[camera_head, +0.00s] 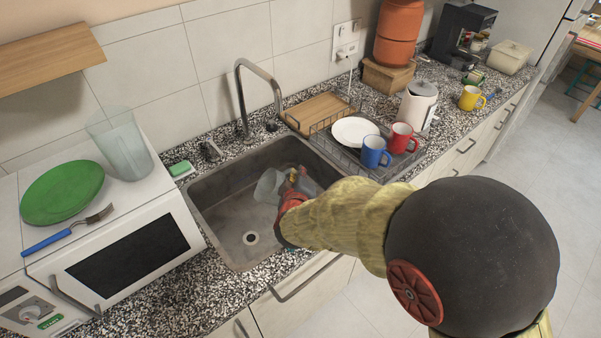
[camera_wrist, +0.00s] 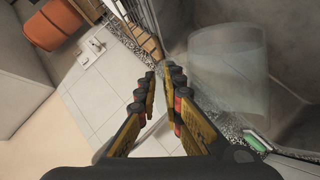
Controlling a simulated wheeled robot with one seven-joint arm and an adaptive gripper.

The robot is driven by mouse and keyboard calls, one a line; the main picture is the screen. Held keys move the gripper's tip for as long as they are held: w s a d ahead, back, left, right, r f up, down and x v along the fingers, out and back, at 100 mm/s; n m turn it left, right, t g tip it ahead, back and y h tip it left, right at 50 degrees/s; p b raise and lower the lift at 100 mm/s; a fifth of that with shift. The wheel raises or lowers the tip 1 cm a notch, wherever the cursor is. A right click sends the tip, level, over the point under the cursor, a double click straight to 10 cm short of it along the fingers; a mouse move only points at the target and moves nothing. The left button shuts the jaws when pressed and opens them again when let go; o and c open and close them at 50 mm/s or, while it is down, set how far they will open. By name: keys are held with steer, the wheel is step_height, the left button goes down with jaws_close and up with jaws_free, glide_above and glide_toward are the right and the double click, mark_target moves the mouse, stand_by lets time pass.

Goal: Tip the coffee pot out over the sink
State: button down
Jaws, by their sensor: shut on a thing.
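The clear glass coffee pot (camera_head: 268,186) is over the sink basin, just left of my gripper (camera_head: 293,178), and looks tilted. My gripper (camera_wrist: 162,95) is closed in on the pot's handle side; the handle itself is mostly hidden between the fingers. The grey sink (camera_head: 217,205) lies below, with its round drain (camera_head: 250,238) bare at the front left. I see no liquid in the basin.
The faucet (camera_head: 243,95) rises behind the sink. A dish rack (camera_head: 340,152) with a white plate (camera_head: 355,131), a blue mug (camera_head: 374,153) and a red mug (camera_head: 402,138) stands to the right. A white microwave (camera_head: 150,240) is at left, with a green sponge (camera_head: 181,169) beside it.

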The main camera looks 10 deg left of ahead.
mark_target(286, 170)
steer(key=shift+s+a+r+n+h+p, duration=0.1)
steer(key=shift+a+r+n+h+p, duration=0.25)
steer(key=shift+r+p, duration=0.5)
steer(key=shift+a, duration=0.1)
steer(key=shift+s+a+r+n+t+h+p, duration=0.2)
steer(key=shift+a+r+n+p, duration=0.2)
steer(key=shift+p, duration=1)
steer(key=shift+s+a+r+n+t+h+p, duration=0.1)
steer(key=shift+a+r+n+t+p, duration=0.3)
steer(key=shift+p, duration=1)
steer(key=shift+a+r+p, duration=0.1)
steer(key=shift+r+p, duration=0.15)
steer(key=shift+p, duration=0.3)
steer(key=shift+s+a+r+p, duration=0.1)
steer(key=shift+a+r+p, duration=0.1)
steer(key=shift+p, duration=0.35)
steer(key=shift+s+a+r+n+h+p, duration=0.1)
steer(key=shift+a+r+n+h+p, duration=0.15)
steer(key=shift+p, duration=0.3)
steer(key=shift+s+a+r+p, duration=0.1)
steer(key=shift+a+r+p, duration=0.15)
steer(key=shift+p, duration=0.5)
steer(key=s+a+r+n+t+h+p, duration=0.1)
steer(key=s+a+r+n+t+p, duration=0.1)
steer(key=a+n+p, duration=0.2)
steer(key=shift+s+a+r+h+p, duration=0.15)
steer(key=shift+a+r+h+p, duration=0.2)
steer(key=shift+a+p, duration=1.3)
